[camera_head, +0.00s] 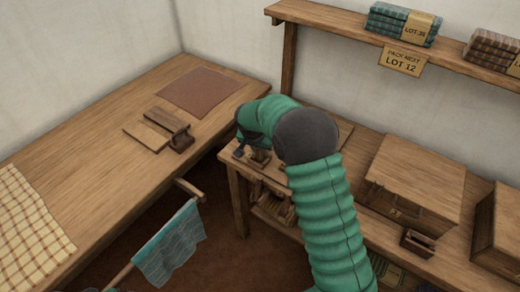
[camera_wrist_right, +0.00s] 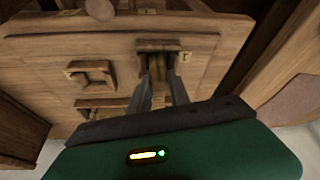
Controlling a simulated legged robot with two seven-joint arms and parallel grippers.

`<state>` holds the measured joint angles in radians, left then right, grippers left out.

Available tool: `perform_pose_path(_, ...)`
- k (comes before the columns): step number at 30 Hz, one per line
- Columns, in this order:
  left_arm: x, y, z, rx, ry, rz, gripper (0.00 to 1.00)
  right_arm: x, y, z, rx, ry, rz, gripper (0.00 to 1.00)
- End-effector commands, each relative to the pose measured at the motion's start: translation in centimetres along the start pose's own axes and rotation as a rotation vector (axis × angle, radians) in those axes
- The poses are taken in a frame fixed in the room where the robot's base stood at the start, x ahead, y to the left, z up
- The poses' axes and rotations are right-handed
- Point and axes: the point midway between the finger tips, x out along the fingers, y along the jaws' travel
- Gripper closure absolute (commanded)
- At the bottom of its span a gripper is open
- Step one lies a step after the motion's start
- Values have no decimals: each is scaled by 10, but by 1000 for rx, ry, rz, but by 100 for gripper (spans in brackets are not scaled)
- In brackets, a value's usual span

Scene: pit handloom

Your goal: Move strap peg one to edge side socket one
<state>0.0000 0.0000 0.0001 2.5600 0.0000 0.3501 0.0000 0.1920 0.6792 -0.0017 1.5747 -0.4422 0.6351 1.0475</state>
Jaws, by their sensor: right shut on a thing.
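My right gripper (camera_wrist_right: 162,88) is shut on a narrow wooden piece, which I take to be strap peg one (camera_wrist_right: 159,94), seen between its fingers in the right wrist view. The fingertips are close to a small raised wooden socket block (camera_wrist_right: 158,46). I cannot tell whether the peg is in that block. Another socket block (camera_wrist_right: 90,72) sits to its left, and a third (camera_wrist_right: 101,105) is below that. I cannot tell which is edge side socket one. In the head view my right gripper (camera_head: 245,150) is over the bench's left end, mostly hidden by my green arm.
A wooden box (camera_head: 415,178) and a small slotted block (camera_head: 418,242) stand on the right bench. A shelf (camera_head: 335,18) runs above. The left table holds a brown mat (camera_head: 200,91), small wooden blocks (camera_head: 160,128) and checked cloth (camera_head: 28,230). Teal cloth (camera_head: 170,245) hangs in front.

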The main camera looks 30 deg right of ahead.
Motion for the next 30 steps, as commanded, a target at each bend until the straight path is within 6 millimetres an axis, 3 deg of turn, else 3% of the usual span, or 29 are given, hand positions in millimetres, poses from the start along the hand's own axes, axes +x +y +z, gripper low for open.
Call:
perform_pose_path(8,2,0,0,0,0,0,13,2,0,1,0,1,-1,100)
perform_pose_path(9,2,0,0,0,0,0,13,2,-1,1,0,1,-2,74)
perform_pose_path(14,1,0,0,0,0,0,13,2,0,1,0,1,-1,55)
perform_pose_path(24,-2,0,0,0,0,0,13,-4,0,-1,0,1,-2,55)
perform_pose_path(26,-2,0,0,0,0,0,13,-12,-1,-1,0,2,-2,55)
perform_pose_path(30,-6,0,-1,0,0,0,13,-45,-1,-2,-1,5,-5,55)
